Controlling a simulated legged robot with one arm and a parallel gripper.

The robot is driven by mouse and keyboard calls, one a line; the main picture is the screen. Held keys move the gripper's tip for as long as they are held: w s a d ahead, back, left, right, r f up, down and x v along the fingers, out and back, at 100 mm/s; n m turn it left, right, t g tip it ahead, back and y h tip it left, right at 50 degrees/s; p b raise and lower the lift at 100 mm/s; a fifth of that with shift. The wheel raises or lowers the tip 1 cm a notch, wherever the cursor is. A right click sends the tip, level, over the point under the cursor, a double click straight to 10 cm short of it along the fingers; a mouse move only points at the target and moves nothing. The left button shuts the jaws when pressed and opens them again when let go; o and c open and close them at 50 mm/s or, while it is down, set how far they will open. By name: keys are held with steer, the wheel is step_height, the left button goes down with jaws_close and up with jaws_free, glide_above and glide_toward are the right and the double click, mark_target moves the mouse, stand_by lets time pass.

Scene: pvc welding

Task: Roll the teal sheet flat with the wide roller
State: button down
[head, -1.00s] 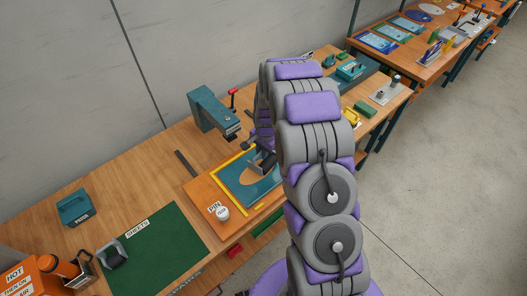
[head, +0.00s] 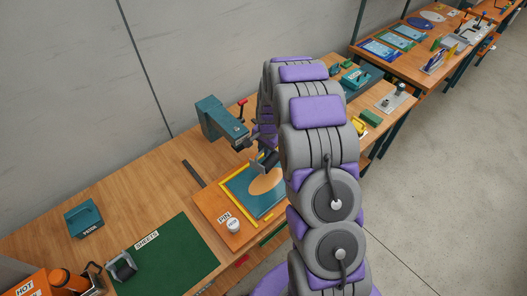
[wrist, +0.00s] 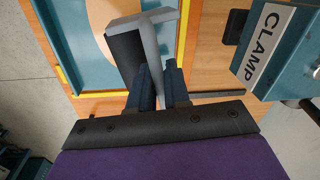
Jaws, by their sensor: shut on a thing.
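The teal sheet (head: 238,187) with an orange oval (head: 266,181) lies on an orange board (head: 210,209) with yellow edge strips. The sheet also shows at the upper left of the wrist view (wrist: 65,25). My gripper (wrist: 160,85) is shut on the wide roller's grey handle. The roller's dark cylinder (wrist: 126,58) is over the sheet's edge area in the wrist view. In the head view the roller (head: 258,167) is at the sheet's back edge, beside the oval. I cannot tell whether it touches the sheet.
A teal clamp (head: 220,122) stands just behind the board; its labelled block (wrist: 268,45) is close right of my gripper in the wrist view. A white PIN knob (head: 233,225) sits at the board's front left. A green SHEETS mat (head: 170,258) lies to the left.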

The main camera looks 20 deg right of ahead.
steer(key=shift+d+r+p, duration=0.15)
steer(key=shift+r+p, duration=0.05)
steer(key=shift+r, duration=0.5)
steer(key=shift+d+r+p, duration=0.1)
steer(key=shift+r+p, duration=0.1)
steer(key=shift+r, duration=0.5)
steer(key=shift+a+r, duration=0.3)
steer(key=shift+r, duration=0.5)
steer(key=shift+d, duration=0.25)
